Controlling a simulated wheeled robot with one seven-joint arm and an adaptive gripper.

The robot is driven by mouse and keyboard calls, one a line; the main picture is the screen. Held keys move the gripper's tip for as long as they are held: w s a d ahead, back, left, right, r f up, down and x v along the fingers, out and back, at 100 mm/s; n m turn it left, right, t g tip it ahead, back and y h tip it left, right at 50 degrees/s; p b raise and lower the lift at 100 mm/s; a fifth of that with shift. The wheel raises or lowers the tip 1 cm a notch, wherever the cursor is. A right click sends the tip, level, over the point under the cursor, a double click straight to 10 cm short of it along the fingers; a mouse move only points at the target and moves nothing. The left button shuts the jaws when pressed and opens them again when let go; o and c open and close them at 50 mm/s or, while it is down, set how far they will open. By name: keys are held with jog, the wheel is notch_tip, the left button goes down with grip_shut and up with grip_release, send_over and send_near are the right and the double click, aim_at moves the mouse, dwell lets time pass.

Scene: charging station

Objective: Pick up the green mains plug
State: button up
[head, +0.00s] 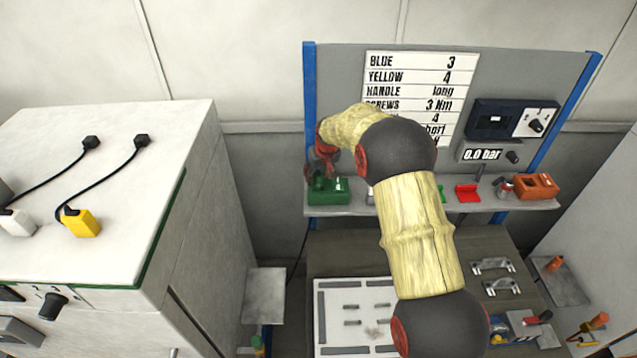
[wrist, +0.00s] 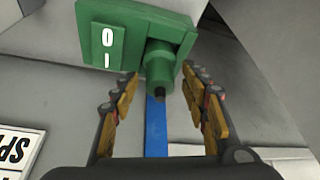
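In the wrist view a green cylindrical plug body (wrist: 160,68) with a dark end stands against a green box (wrist: 110,40) marked O and I. My gripper (wrist: 162,88) is open, with one finger on each side of the plug's dark end and a visible gap to both. In the head view the green box (head: 330,193) sits at the left end of the shelf. I cannot clearly make out the plug in the head view.
A blue post (head: 309,110) stands close to my gripper. At left, a white cabinet (head: 150,150) holds yellow (head: 82,223) and white (head: 16,223) adapters with black cables.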

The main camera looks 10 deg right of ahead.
jog(key=shift+c, duration=1.2)
grip_shut()
